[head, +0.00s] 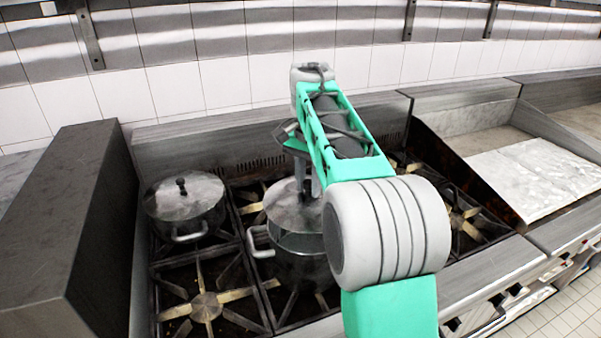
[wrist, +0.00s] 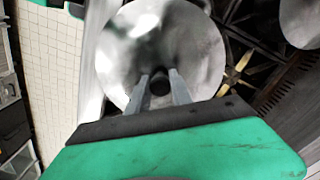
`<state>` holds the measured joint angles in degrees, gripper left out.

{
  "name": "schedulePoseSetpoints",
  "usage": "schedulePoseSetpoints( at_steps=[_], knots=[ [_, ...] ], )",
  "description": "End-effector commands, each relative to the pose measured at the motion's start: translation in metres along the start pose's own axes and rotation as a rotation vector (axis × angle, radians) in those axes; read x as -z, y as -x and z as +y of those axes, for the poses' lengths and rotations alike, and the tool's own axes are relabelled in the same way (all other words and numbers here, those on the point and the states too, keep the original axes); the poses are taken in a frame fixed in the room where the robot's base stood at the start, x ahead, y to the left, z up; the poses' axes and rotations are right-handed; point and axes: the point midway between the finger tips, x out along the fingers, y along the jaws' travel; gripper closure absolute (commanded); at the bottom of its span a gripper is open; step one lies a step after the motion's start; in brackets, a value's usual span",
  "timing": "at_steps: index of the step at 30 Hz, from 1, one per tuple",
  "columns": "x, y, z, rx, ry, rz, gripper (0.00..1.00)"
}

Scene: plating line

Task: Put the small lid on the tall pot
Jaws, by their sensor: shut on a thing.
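The small lid (head: 290,207) is a round grey metal disc in the head view, tilted a little over the tall pot. The tall pot (head: 300,268) is a steel pot with a side handle, standing on the stove; my arm hides its right part. My gripper (wrist: 160,86) is shut on the dark knob of the lid, which also shows in the wrist view (wrist: 130,50). A gap shows between the lid's front edge and the pot's rim; whether the far edge touches is hidden.
A wider pot (head: 186,208) with its own lid on stands on the back-left burner. The front-left burner (head: 206,306) is bare. A dark block (head: 75,220) walls the stove's left side, and a griddle (head: 540,175) lies to the right.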

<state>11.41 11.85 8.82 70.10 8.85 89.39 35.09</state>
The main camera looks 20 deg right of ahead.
Motion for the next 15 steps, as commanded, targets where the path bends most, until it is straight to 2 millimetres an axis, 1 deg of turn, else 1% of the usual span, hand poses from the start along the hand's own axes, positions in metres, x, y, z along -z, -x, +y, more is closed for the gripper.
schedulePoseSetpoints(
  at_steps=[5,15],
  knots=[
    [0.001,-0.009,0.001,0.001,-0.002,0.001,1.0],
    [0.0,-0.046,0.0,0.001,-0.001,0.0,1.0]
  ],
)
